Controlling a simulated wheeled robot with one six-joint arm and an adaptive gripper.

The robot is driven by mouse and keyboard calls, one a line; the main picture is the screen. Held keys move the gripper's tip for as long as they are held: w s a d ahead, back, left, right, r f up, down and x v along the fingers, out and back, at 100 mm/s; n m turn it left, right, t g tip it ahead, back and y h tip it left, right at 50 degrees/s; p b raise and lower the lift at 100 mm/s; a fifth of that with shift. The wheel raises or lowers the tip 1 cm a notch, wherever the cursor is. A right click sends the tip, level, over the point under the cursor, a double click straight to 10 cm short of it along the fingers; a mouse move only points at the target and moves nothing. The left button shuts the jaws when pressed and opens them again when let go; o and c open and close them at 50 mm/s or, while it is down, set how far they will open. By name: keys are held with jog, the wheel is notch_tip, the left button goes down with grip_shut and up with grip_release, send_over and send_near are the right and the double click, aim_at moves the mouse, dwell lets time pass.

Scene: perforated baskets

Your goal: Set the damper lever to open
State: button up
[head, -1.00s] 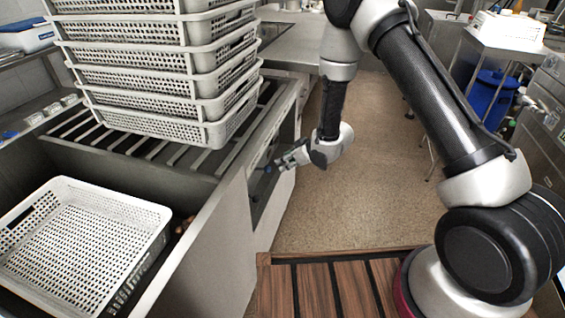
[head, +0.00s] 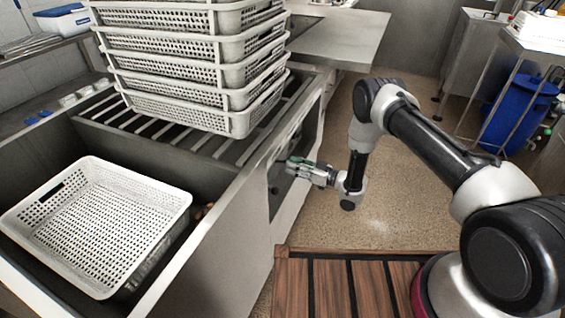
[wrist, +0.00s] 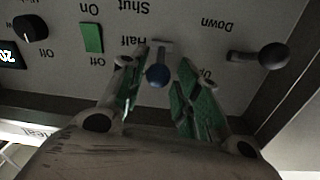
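In the wrist view the damper lever shows as a blue round knob (wrist: 158,75) on a short stem in front of a grey panel (wrist: 190,22). The printed words are upside down; the knob is beside "Half", with "Shut" above it in the picture. No "Open" label can be read. My gripper (wrist: 163,57) is open, its green-padded fingers on either side of the knob. Whether a finger touches it I cannot tell. In the head view my gripper (head: 300,168) is at the counter's side panel (head: 283,185), and the lever cannot be made out there.
A black-knobbed lever (wrist: 272,56), marked "Down" and "Up", is right of my gripper in the wrist view. A green rocker switch (wrist: 91,38) and black dial (wrist: 30,28) are at left. Stacked baskets (head: 237,124) stand on the counter; a white basket (head: 180,215) sits in the sink.

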aim_at(282, 161)
jog(key=shift+x, duration=2.75)
grip_shut()
jog(key=shift+f, duration=0.1)
